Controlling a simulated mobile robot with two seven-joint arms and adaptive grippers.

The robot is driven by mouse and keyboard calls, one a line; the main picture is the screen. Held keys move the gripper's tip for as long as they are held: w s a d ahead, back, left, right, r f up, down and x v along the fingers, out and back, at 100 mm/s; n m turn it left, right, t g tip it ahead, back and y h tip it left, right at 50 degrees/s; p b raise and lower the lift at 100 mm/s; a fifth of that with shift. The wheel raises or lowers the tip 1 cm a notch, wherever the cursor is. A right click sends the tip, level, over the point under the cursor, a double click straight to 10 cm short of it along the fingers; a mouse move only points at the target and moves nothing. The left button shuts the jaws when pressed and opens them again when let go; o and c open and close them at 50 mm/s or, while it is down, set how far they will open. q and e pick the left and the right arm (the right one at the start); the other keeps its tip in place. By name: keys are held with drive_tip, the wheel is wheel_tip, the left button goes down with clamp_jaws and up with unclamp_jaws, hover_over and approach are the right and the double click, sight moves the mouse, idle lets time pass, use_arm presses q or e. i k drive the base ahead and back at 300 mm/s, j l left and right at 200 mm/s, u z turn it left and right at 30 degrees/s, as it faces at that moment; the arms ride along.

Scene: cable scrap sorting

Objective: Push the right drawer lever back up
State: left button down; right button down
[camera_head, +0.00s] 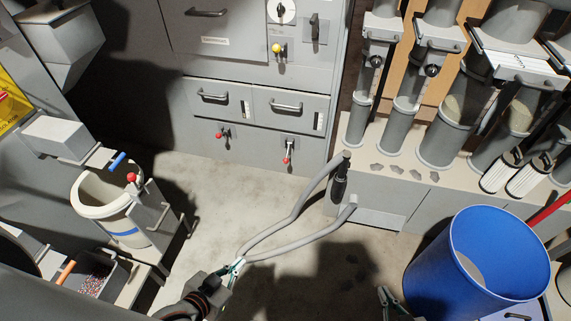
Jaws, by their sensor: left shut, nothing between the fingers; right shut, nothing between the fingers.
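The right drawer lever (288,151) is on the grey cabinet front, below the right drawer (290,108). Its red knob hangs down below the pivot. The left drawer lever (222,133) sits below the left drawer (218,97), its red knob to the left of its pivot. Both drawers look closed. My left gripper (235,267) is shut and empty, low in the picture, well apart from and below the right lever. My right gripper (384,296) is shut and empty at the bottom edge, mostly cut off.
A blue barrel (440,265) stands at the lower right. A white bucket (100,210) and a bin of scrap (118,278) are at the left. The floor (220,190) before the levers is clear.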

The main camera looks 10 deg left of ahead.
sight(286, 159)
drive_tip(key=i+j+z, duration=0.1)
drive_tip(key=i+j, duration=0.15)
drive_tip(key=i+j+z, duration=0.15)
drive_tip(key=j, duration=0.25)
drive_tip(key=i+j+z, duration=0.1)
drive_tip(key=i+j, duration=0.25)
drive_tip(key=i+j+z, duration=0.15)
drive_tip(key=j, duration=0.3)
drive_tip(key=i+j+z, duration=0.1)
drive_tip(key=i+j, duration=0.2)
drive_tip(key=j, duration=0.1)
